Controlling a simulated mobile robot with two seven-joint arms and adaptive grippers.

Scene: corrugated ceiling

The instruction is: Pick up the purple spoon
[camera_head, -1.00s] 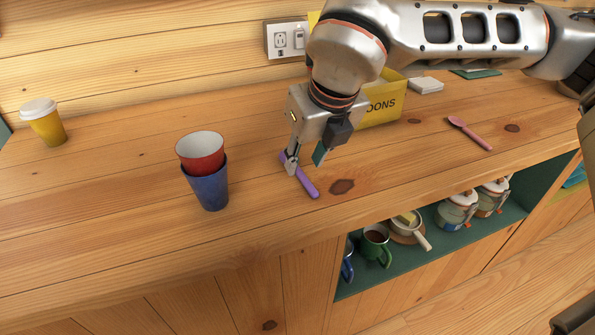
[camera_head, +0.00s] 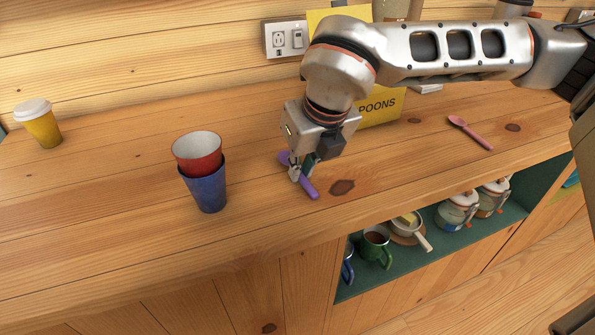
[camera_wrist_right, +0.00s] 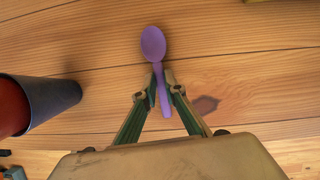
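The purple spoon (camera_head: 312,191) lies on the wooden counter, right of the stacked cups. My right gripper (camera_head: 301,175) reaches down over it, with its fingers closed together around the handle. In the right wrist view the spoon (camera_wrist_right: 153,43) has its bowl pointing away, and the fingertips (camera_wrist_right: 163,80) press on the handle from both sides just below the bowl. The spoon appears to be at counter level. My left gripper is not in view.
A red cup (camera_head: 198,150) sits in a blue cup (camera_head: 207,190) left of the gripper. A yellow lidded cup (camera_head: 41,128) stands far left. A yellow spoons box (camera_head: 383,105) is behind my arm, and a pink spoon (camera_head: 470,132) lies right. Mugs sit on a shelf below.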

